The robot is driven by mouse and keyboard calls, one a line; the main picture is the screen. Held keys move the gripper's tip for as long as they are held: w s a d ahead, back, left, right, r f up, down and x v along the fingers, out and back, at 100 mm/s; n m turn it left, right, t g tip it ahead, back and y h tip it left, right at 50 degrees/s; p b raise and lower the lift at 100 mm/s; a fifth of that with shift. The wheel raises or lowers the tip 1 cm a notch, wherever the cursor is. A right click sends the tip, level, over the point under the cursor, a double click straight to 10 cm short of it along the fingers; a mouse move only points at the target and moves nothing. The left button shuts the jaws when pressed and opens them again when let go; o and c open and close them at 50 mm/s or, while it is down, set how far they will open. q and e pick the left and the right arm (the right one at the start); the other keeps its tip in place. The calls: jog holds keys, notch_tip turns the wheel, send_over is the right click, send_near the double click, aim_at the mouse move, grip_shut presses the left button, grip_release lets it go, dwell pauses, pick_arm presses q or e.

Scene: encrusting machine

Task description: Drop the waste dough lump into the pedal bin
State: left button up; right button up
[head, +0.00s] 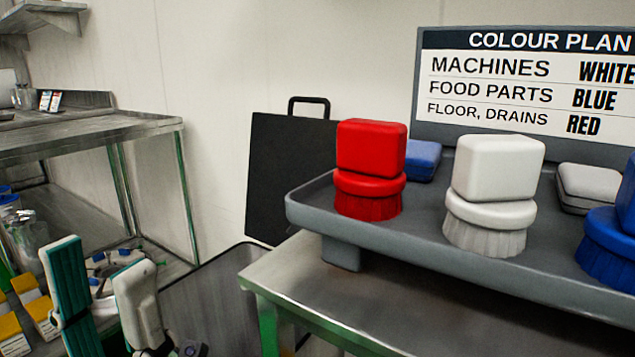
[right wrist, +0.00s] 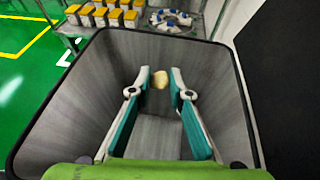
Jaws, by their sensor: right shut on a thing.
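The waste dough lump (right wrist: 160,79) is a small pale yellow piece between the fingertips of my right gripper (right wrist: 160,76) in the right wrist view. My right gripper is shut on it and holds it over the open mouth of the grey pedal bin (right wrist: 85,105). The bin's walls surround the fingers in that view. In the head view part of the bin (head: 215,300) shows at lower centre, beside the steel table. My left gripper (head: 98,262), with teal and white fingers, is at lower left in the head view, its fingers apart and nothing seen between them.
A black panel with a handle (head: 290,175) stands upright behind the bin. A steel table (head: 330,285) with a grey brush tray (head: 400,235) is at right. Steel shelving (head: 90,135) is at left. Several yellow-topped containers (right wrist: 100,15) stand beyond the bin.

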jog(key=o, duration=0.8)
jog(key=shift+o, duration=0.2)
jog(key=v, duration=0.7)
jog(key=shift+d, duration=0.2)
jog(key=shift+s+r, duration=0.1)
jog(key=shift+s, duration=0.05)
